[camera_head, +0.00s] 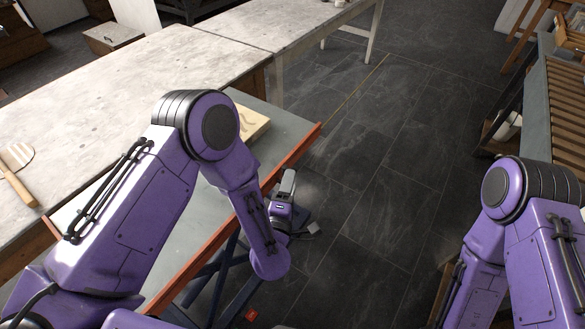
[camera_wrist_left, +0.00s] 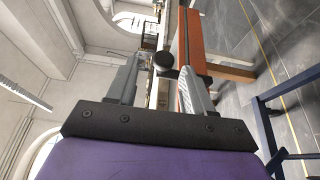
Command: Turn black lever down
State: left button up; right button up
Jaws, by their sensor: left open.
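In the left wrist view, a round black knob (camera_wrist_left: 164,60), which looks like the end of the black lever, shows between the two grey fingers of my left gripper (camera_wrist_left: 160,68). The fingers stand apart on either side of it in the picture. I cannot tell how far beyond the fingertips it lies or whether anything touches. In the head view, my left gripper (camera_head: 302,208) is just past the orange-red edge of the table, above the dark floor. The lever cannot be made out there. My right gripper is out of view.
An orange-red rail (camera_head: 305,148) edges the grey-topped table (camera_head: 188,238), with blue legs (camera_head: 212,268) below. A board (camera_head: 250,125) lies on it. Large pale tables (camera_head: 110,95) stand at left. Dark tiled floor (camera_head: 375,200) is open to the right, before a slatted bench (camera_head: 565,110).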

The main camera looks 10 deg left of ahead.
pick_arm(q)
jog(key=w, duration=0.5)
jog(key=shift+d+f+p, duration=0.1)
jog(key=shift+f+p, duration=0.15)
jog(key=shift+p, duration=0.1)
jog(key=shift+r, duration=0.1)
